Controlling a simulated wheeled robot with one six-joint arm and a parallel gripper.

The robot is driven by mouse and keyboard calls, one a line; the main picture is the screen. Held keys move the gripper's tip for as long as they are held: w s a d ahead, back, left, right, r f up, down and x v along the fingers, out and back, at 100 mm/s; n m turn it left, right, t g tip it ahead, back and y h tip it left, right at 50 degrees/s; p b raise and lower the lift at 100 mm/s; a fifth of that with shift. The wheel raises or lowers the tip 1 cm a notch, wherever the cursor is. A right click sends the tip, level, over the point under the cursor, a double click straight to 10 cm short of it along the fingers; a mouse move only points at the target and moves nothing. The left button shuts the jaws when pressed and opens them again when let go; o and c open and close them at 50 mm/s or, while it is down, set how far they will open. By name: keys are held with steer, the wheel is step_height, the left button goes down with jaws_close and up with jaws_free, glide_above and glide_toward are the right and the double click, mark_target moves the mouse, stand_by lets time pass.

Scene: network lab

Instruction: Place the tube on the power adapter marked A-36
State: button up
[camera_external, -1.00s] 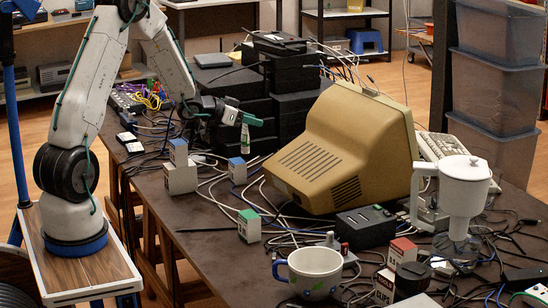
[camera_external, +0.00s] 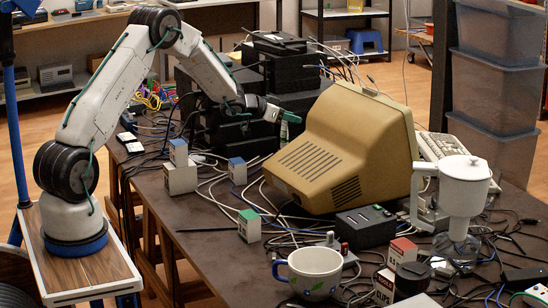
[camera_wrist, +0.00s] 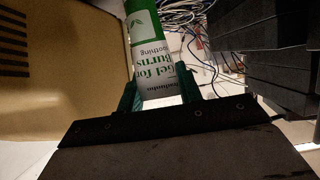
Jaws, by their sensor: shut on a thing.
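My gripper (camera_external: 288,115) is shut on the tube (camera_external: 284,131), which hangs below the fingers just left of the beige monitor. In the wrist view the tube (camera_wrist: 156,62) is white and green with "Gel for Burns" lettering, between my two green fingers (camera_wrist: 160,88). Small white blocks with coloured tops stand on the table: one blue-topped block (camera_external: 178,152) on a larger white box, another blue-topped block (camera_external: 237,173), a green-topped block (camera_external: 249,228) and a red-topped block (camera_external: 402,255). Their marks are too small to read, so I cannot tell which is A-36.
The beige monitor (camera_external: 345,155) is close beside my gripper. Black boxes (camera_external: 300,103) are stacked behind. Loose cables (camera_external: 215,190) cover much of the table (camera_external: 205,235). A mug (camera_external: 312,274) and a white jug (camera_external: 463,190) stand at the front right.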

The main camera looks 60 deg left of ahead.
steer(key=shift+f, duration=1.3)
steer(key=shift+f, duration=0.15)
steer(key=o, duration=1.2)
steer(key=shift+s+r, duration=0.15)
steer(key=shift+r, duration=0.05)
steer(key=v, duration=1.1)
steer(key=shift+s+r, duration=0.2)
steer(key=shift+s, duration=0.15)
